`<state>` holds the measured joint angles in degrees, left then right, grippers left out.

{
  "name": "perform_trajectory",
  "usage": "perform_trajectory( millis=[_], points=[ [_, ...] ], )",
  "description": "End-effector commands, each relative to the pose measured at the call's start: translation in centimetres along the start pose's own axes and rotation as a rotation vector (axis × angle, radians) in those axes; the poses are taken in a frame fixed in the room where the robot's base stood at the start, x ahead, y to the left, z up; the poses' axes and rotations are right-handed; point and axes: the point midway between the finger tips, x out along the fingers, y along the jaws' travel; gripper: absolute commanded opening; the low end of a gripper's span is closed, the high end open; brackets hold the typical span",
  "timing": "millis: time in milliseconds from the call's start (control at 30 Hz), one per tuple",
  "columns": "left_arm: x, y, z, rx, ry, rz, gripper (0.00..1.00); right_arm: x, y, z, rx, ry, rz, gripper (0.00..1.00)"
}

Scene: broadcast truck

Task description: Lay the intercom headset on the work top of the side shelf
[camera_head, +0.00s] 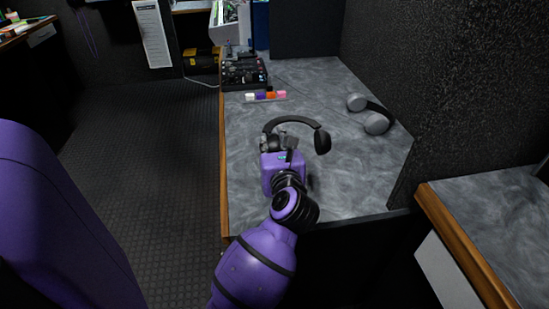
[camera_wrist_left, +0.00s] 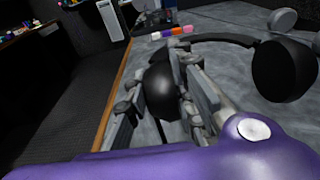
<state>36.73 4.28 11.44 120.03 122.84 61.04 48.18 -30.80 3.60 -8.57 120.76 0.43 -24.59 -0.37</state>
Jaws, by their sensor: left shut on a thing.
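My left gripper (camera_head: 283,143) is shut on the black intercom headset (camera_head: 291,120). In the left wrist view its fingers (camera_wrist_left: 170,95) close around one black ear cup (camera_wrist_left: 160,90). The headset's band arches toward the right and the other ear cup (camera_head: 322,141) sticks out free. The headset is over the near part of a grey marbled work top (camera_head: 345,185) with a wooden left edge. I cannot tell whether the headset touches that top. My right gripper is not in view.
Grey headphones (camera_head: 377,122) lie on the right of this top. Coloured markers (camera_head: 266,96) and a black control panel (camera_head: 244,73) are farther back. A dark partition stands to the right. Beyond it is another marbled top (camera_head: 495,205), whose visible part is bare.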

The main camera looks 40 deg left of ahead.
Motion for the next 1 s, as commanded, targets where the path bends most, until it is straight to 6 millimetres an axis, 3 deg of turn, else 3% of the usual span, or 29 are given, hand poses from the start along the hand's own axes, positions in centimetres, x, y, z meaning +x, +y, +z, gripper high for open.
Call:
perform_trajectory(
  millis=[333, 500, 767, 967, 1000],
  points=[
    [3.0, -0.5, -2.6, 0.000, -0.003, 0.000, 0.00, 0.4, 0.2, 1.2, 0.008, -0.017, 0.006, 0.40],
    [3.2, -0.4, -5.1, 0.001, -0.002, -0.001, 0.00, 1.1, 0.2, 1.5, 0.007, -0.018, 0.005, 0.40],
    [3.2, -0.4, -5.3, -0.003, -0.003, -0.001, 0.00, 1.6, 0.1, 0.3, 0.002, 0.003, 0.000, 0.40],
    [3.2, -0.4, -5.8, -0.002, -0.001, -0.001, 0.00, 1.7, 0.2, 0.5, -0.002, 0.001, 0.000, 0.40],
    [3.2, -0.4, -5.8, -0.002, 0.000, 0.000, 0.28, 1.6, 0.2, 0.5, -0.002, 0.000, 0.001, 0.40]
  ],
)
